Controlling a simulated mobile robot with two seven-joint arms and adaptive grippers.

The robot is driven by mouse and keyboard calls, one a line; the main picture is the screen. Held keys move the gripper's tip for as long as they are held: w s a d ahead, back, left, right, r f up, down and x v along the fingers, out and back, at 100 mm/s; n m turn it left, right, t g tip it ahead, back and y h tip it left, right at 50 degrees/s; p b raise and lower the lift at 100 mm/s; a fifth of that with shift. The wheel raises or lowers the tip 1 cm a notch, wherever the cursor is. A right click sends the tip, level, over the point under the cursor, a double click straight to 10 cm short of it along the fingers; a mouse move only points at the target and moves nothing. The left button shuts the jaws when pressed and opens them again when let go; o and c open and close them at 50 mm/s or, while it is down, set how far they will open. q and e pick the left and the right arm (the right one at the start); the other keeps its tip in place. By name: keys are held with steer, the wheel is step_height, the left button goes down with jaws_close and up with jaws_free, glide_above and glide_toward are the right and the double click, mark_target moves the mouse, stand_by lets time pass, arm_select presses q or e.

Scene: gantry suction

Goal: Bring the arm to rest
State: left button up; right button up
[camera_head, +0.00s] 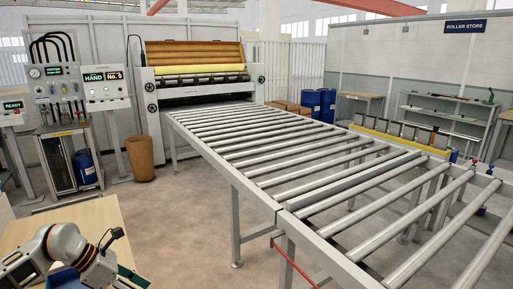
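My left arm (68,245) comes in at the bottom left corner, white and grey with orange bands and black rings. It is bent over a light wooden bench top (95,212). Its wrist end points down toward the bottom edge of the view, and no gripper fingers show. My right arm and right gripper are not in view.
A long roller conveyor (262,192) fills the middle and right. A machine with yellow and brown rollers (195,62) stands at its far end. Control panels (105,88) stand at the left, beside a brown bin (140,158). Open floor (185,225) lies between bench and conveyor.

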arm_select(q)
steer(key=s+d+r+n+t+h, duration=0.1)
steer(key=s+d+n+t+h, duration=0.25)
steer(key=d+n, duration=0.5)
steer(key=s+d+r+n+t+h, duration=0.15)
steer(key=d+n+t+h, duration=0.35)
steer(key=d, duration=0.6)
steer(key=s+a+f+n+y, duration=0.3)
steer(key=s+f+n+y, duration=0.1)
steer(key=f+n, duration=0.3)
steer(key=s+a+f+n+y, duration=0.3)
steer(key=s+f+n, duration=0.4)
steer(key=n, duration=0.5)
steer(key=s+a+f+n+y, duration=0.3)
steer(key=s+f+n+y, duration=0.2)
steer(key=f+n, duration=0.3)
steer(key=shift+s+f+n, duration=0.15)
steer(key=shift+s+n, duration=0.25)
steer(key=shift+n, duration=0.55)
steer(key=shift+y, duration=0.25)
steer(key=c, duration=0.4)
steer(key=shift+d, duration=0.1)
steer(key=shift+c, duration=0.2)
